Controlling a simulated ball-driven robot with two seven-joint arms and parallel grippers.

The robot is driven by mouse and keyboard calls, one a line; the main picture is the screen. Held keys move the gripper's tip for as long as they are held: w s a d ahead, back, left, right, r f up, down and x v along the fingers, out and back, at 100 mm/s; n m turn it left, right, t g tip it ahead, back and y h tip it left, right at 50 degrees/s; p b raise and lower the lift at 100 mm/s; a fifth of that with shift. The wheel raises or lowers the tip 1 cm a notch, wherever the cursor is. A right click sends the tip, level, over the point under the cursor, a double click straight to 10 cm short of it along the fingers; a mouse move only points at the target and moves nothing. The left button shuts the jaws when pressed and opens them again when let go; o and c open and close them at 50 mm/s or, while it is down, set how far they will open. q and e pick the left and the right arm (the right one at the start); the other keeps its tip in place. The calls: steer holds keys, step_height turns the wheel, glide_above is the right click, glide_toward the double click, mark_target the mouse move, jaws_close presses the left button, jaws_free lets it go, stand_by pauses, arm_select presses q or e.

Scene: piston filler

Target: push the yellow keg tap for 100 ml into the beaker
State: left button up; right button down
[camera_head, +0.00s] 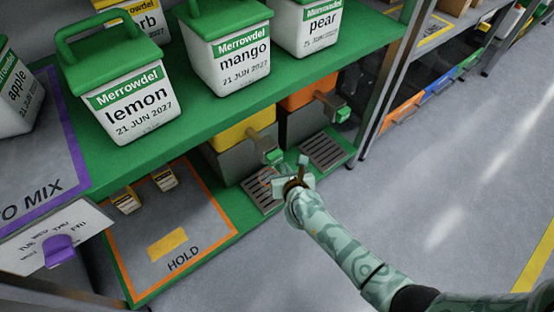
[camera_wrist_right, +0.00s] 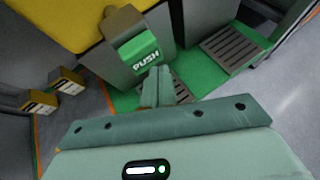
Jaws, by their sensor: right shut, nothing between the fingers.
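The yellow keg (camera_head: 248,127) stands on the lower shelf, with a grey body under its yellow top. Its tap has a green PUSH button (camera_head: 273,156), which also shows in the right wrist view (camera_wrist_right: 139,48). My right gripper (camera_head: 292,174) is shut and empty. In the right wrist view its fingertips (camera_wrist_right: 158,72) are just below and right of the button; I cannot tell whether they touch it. A drip grate (camera_head: 262,196) lies below the tap, partly covered by my gripper. The beaker cannot be made out clearly around the gripper. My left gripper is not in view.
An orange keg (camera_head: 307,98) with its own green tap (camera_head: 343,115) and drip grate (camera_head: 325,150) stands to the right. The HOLD mat (camera_head: 200,262) is at left. Lemon (camera_head: 122,105) and mango (camera_head: 232,62) tubs stand on the shelf above. Floor at right is clear.

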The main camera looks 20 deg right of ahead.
steer(key=shift+w+a, duration=0.1)
steer(key=shift+w, duration=0.25)
stand_by(0.3)
steer(key=shift+w+a+b, duration=0.25)
steer(key=shift+w+b, duration=0.05)
steer(key=shift+w, duration=0.35)
stand_by(0.5)
steer(key=shift+s+r, duration=0.1)
steer(key=shift+s, duration=0.05)
steer(key=shift+s+d+p, duration=0.35)
steer(key=shift+s+p, duration=0.1)
steer(key=shift+s, duration=0.45)
